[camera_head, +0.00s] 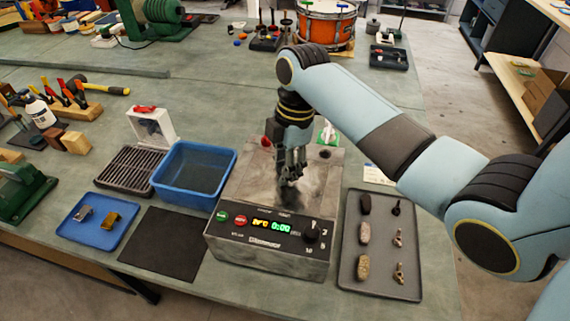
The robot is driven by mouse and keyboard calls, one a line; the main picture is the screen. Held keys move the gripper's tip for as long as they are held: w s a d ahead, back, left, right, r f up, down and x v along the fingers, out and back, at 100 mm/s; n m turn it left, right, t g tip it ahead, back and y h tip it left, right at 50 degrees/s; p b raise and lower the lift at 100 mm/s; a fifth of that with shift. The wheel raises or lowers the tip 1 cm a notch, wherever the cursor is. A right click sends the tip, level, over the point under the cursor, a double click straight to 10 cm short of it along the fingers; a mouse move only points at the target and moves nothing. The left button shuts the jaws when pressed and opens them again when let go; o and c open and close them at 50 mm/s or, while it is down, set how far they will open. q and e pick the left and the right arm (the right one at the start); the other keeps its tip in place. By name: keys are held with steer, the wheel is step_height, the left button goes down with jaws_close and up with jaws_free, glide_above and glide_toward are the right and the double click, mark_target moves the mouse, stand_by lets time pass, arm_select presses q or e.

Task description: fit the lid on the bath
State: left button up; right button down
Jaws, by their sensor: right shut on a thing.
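The bath (268,251) is a metal box with a black front panel, a green digital display and coloured buttons. Its top is covered by a flat grey metal lid (318,180). My right gripper (290,182) points down over the middle of the lid and is shut. What it grips is mostly hidden by the fingers; it appears to be the lid's handle. I cannot tell whether the lid is fully seated or slightly raised on the rim. My left gripper is not in view.
A blue tub (196,184) and a dark slatted rack (128,170) stand left of the bath. A blue tray (98,237) and a black mat (160,244) lie front left. A grey tray (380,279) with several small parts is close on the right. A drum (326,27) stands behind.

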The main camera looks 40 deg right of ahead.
steer(key=c, duration=1)
jaws_free()
